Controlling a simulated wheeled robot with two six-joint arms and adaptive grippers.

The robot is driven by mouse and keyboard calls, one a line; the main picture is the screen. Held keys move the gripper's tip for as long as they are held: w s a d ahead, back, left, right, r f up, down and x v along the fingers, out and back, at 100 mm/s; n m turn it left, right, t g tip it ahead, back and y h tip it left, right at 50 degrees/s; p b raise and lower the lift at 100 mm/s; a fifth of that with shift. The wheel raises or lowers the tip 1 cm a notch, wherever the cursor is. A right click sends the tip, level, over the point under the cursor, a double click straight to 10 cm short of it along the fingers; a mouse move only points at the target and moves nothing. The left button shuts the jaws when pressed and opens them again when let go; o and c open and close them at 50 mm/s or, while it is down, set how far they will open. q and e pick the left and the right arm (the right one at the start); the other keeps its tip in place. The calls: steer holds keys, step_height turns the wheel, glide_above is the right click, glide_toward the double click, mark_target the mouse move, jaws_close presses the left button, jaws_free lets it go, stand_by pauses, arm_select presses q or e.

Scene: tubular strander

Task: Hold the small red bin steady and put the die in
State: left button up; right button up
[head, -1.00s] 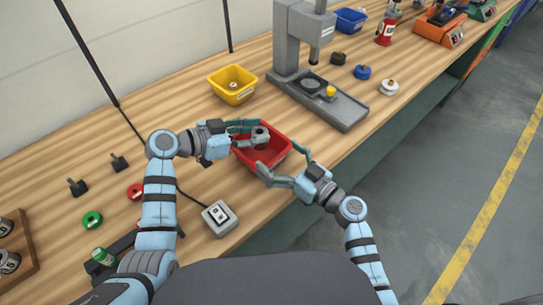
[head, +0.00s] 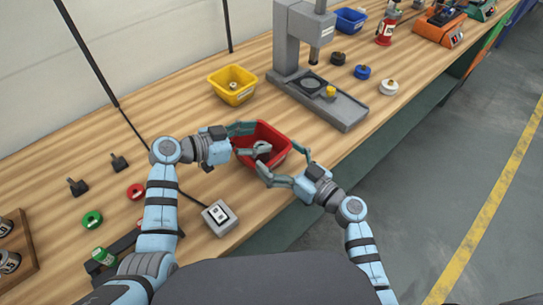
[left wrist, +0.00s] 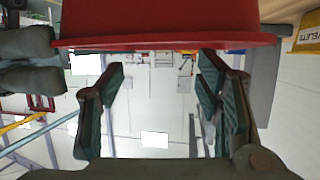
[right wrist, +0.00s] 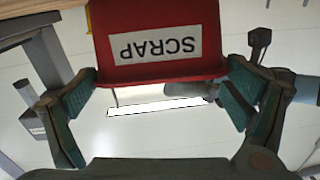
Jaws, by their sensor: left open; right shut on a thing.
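The small red bin (head: 275,135) stands on the bench; its SCRAP label shows in the right wrist view (right wrist: 155,47). The die, a grey ring (head: 262,147), is inside the bin. My left gripper (head: 247,140) is open at the bin's left side, its fingers apart over the rim. In the left wrist view its jaws (left wrist: 162,70) are empty, with the red bin wall (left wrist: 165,20) above them. My right gripper (head: 287,165) is shut on the bin from the front right, with a finger on either side in the right wrist view (right wrist: 160,82).
A yellow bin (head: 233,84) with a part in it stands behind. A grey press (head: 300,45) with a long base is at the back right. A grey switch box (head: 219,217) sits in front left. Red and green rings lie at left. The bench's front edge is close to the bin.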

arm_select(q)
steer(key=v, duration=1.2)
arm_select(e)
steer(key=shift+w, duration=0.1)
steer(key=o, duration=0.8)
steer(key=shift+o, duration=0.2)
